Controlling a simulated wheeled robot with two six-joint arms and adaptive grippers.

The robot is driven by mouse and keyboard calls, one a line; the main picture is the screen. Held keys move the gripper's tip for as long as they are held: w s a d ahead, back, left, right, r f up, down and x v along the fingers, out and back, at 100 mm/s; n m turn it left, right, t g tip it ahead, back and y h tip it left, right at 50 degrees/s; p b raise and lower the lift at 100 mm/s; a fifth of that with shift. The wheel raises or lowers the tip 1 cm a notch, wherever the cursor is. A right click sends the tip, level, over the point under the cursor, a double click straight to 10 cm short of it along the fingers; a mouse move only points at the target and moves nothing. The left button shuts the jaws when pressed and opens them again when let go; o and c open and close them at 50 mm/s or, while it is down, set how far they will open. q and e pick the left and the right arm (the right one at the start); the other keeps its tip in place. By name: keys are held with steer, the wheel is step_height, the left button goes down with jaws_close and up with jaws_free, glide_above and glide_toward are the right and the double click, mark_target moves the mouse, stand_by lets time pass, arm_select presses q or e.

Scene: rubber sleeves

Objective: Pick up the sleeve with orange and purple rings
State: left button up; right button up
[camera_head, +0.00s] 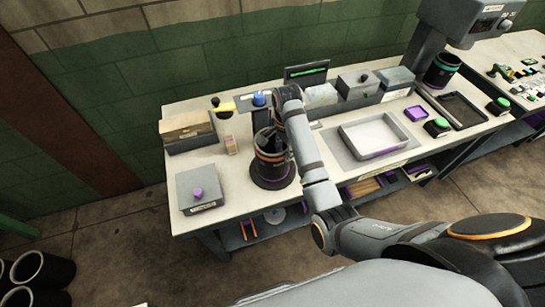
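A black sleeve (272,170) stands upright on a dark round base at the front of the workbench, left of the middle. An orange band shows around its upper part; a purple ring cannot be made out clearly. My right arm reaches in from the lower right, and its dark gripper (270,141) is at the sleeve's upper opening. The fingers blend with the dark sleeve, so their opening and any contact are unclear. Another black sleeve with a teal ring (443,70) stands at the back right under a grey machine. My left gripper is out of view.
The workbench (240,205) carries a grey box with a purple knob (202,190), left of the sleeve. A white tray (375,136) lies to the right. A wooden-topped block (186,127) and grey boxes stand behind. Several black tubes (40,270) are on the floor at lower left.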

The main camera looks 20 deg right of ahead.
mark_target(283, 159)
steer(key=shift+s+f+p, duration=0.1)
steer(key=shift+f+p, duration=0.8)
steer(key=shift+f, duration=0.05)
step_height(283, 159, down, 3)
steer(key=shift+f, duration=0.1)
jaws_close()
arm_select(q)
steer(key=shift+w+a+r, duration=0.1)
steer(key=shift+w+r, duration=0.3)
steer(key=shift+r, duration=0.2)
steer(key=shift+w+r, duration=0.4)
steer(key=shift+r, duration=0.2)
arm_select(e)
steer(key=shift+r, duration=0.2)
